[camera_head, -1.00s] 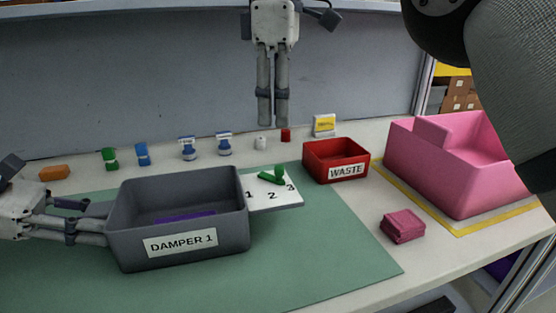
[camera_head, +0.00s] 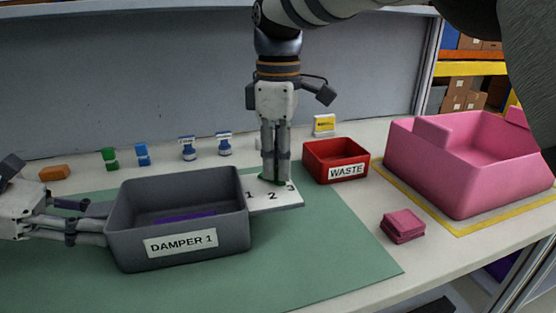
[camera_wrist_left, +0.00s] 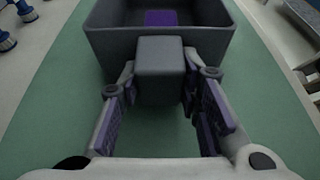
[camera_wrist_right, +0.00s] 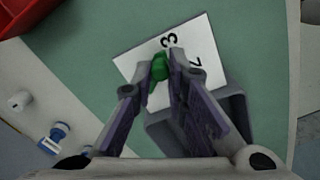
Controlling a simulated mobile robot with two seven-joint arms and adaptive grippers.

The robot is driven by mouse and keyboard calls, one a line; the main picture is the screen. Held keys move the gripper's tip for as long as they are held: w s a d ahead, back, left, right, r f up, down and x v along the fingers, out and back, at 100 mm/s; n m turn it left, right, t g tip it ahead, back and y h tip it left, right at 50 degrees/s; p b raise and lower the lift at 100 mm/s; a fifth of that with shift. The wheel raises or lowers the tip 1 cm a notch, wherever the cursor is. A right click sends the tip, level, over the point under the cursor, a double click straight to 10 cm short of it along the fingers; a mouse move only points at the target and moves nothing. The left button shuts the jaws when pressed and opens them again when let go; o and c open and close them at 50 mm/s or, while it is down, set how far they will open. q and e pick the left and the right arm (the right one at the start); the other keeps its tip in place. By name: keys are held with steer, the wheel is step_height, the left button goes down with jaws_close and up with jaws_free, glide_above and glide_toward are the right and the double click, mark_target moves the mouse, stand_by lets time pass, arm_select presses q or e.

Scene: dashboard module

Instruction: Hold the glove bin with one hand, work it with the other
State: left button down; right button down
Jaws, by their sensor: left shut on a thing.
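The grey bin (camera_head: 180,258), labelled DAMPER 1, stands on the green mat with purple (camera_head: 185,216) at its bottom. My left gripper (camera_head: 98,224) is shut on the grey block-shaped handle (camera_wrist_left: 160,72) on the bin's left side. A white plate (camera_head: 290,201) marked 1, 2, 3 sticks out at the bin's right side. A green lever (camera_wrist_right: 160,66) sits on it near the 3. My right gripper (camera_head: 275,178) points straight down over the plate, with its fingertips on either side of the lever. Whether they press on it cannot be told. The fingers hide most of the lever in the head view.
A red WASTE box (camera_head: 335,160) stands close to the right of my right gripper. A pink bin (camera_head: 440,180) and a folded pink item (camera_head: 403,226) are further right. Several small bottles and stamps line the back. The mat's front is clear.

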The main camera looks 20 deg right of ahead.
steer(key=shift+a+m, duration=0.15)
steer(key=shift+m, duration=0.15)
steer(key=m, duration=0.3)
steer(key=shift+s+a, duration=0.25)
steer(key=shift+a, duration=0.1)
steer(key=m, duration=0.1)
steer(key=a+m, duration=0.1)
steer(key=m, duration=0.1)
steer(key=shift+s+m, duration=0.1)
steer(key=shift+m, duration=0.2)
steer(key=m, duration=0.2)
steer(key=a+m, duration=0.1)
steer(key=m, duration=0.1)
steer(key=shift+a, duration=0.1)
steer(key=shift+w+a+m, duration=0.15)
steer(key=shift+a+m, duration=0.05)
steer(key=shift+m, duration=0.6)
steer(key=shift+w+a+m, duration=0.1)
steer(key=shift+a+m, duration=0.1)
steer(key=shift+m, duration=0.6)
steer(key=c, duration=1.6)
jaws_free()
